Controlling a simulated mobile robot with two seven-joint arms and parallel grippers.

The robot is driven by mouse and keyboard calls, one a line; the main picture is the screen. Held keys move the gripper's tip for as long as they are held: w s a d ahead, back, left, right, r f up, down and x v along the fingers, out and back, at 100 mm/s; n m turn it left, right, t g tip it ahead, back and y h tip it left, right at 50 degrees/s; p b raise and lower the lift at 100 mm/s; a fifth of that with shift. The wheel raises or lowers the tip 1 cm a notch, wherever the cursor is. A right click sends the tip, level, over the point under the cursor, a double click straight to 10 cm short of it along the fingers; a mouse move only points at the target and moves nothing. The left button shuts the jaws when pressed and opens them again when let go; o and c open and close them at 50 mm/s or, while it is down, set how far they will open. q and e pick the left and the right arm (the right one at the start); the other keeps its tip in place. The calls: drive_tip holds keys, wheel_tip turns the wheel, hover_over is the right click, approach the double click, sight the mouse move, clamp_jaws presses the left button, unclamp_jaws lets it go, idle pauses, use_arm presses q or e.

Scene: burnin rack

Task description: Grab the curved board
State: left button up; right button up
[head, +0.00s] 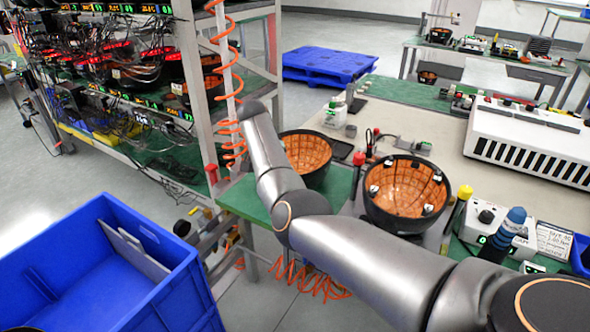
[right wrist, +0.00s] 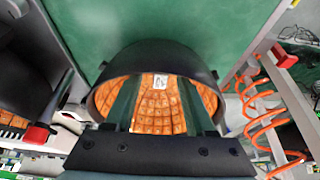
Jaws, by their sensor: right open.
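A curved board, a black bowl-shaped shell lined with orange tiles (head: 308,152), stands on the green strip at the left end of the bench, partly behind my right arm. It also fills the middle of the right wrist view (right wrist: 160,112), with a small white label inside. My right gripper (right wrist: 160,88) is open there, its two fingers in front of the orange lining, one on each side of the label. I cannot tell whether they touch the shell. In the head view this gripper is hidden behind my arm. A second similar curved board (head: 408,186) stands to the right. My left gripper is not in view.
A wire rack (head: 196,62) with an orange coiled hose (head: 228,75) stands close left of my right arm. A blue bin (head: 185,285) is at lower left. A white vented unit (head: 530,142) and small tools occupy the bench's right side.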

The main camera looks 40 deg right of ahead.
drive_tip(key=shift+c, duration=0.3)
clamp_jaws()
idle(1.1)
